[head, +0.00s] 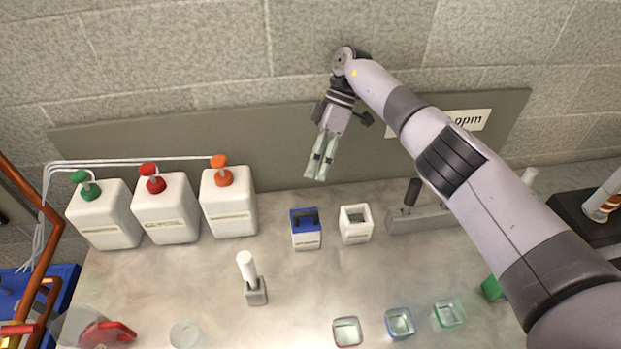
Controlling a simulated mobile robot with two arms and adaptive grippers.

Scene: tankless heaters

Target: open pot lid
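I cannot make out a pot with a lid for certain. A translucent vessel with a red part (106,335) is cut off at the lower left edge. My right gripper (315,178) hangs in front of the grey back panel, above the far side of the counter. Its two pale fingers point down, side by side with a narrow gap. The angle does not show how far apart they are. I see nothing held between them. My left gripper is out of view.
White jugs with green (103,215), red (165,208) and orange (228,202) caps stand at the back left. A blue-topped box (305,240) and a white open box (356,236) stand below the gripper. Small glass containers (399,322) line the front. The counter's middle is mostly clear.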

